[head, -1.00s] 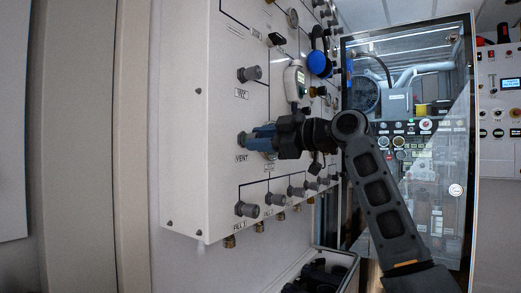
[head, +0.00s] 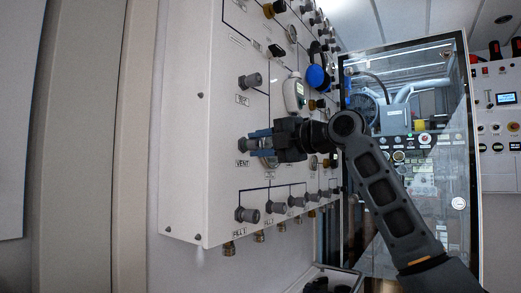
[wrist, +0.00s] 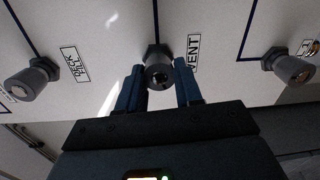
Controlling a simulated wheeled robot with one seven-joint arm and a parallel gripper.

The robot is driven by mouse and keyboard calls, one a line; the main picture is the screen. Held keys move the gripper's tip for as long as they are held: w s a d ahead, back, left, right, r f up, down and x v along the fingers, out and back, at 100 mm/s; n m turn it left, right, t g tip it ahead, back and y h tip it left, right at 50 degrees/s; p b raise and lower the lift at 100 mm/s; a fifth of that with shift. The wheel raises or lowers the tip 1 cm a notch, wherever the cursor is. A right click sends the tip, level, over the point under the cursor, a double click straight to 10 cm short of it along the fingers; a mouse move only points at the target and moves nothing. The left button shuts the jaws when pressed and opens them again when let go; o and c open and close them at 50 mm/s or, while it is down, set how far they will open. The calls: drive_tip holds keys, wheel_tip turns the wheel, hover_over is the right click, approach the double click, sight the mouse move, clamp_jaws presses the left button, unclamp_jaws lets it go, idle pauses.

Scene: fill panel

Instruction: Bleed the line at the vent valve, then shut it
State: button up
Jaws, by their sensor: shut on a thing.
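The vent valve is a small grey knob (wrist: 158,72) on the white panel, beside the VENT label (wrist: 193,52) in the wrist view. In the head view its end at the panel (head: 243,145) shows just above the VENT label, and the rest is hidden by the fingers. My gripper (head: 258,143) reaches in from the right with its blue fingers at the knob. In the wrist view my gripper (wrist: 159,88) has one finger on each side of the knob and is shut on it. The knob's turn position cannot be told.
A grey knob (head: 250,81) sits above the vent valve, and a row of grey knobs (head: 247,215) runs below. A handheld meter (head: 294,92) and a blue round part (head: 317,77) are on the panel near my arm. A glass-fronted cabinet (head: 459,204) stands to the right.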

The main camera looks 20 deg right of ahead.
drive_tip(key=shift+f+n+b, duration=0.2)
drive_tip(key=shift+n+b, duration=0.4)
drive_tip(key=shift+n, duration=1.5)
drive_tip(key=o, duration=1)
drive_tip(key=shift+r, duration=0.1)
drive_tip(key=shift+o, duration=0.2)
drive_tip(key=v, duration=0.7)
drive_tip(key=shift+s, duration=0.4)
drive_tip(key=shift+d, duration=0.2)
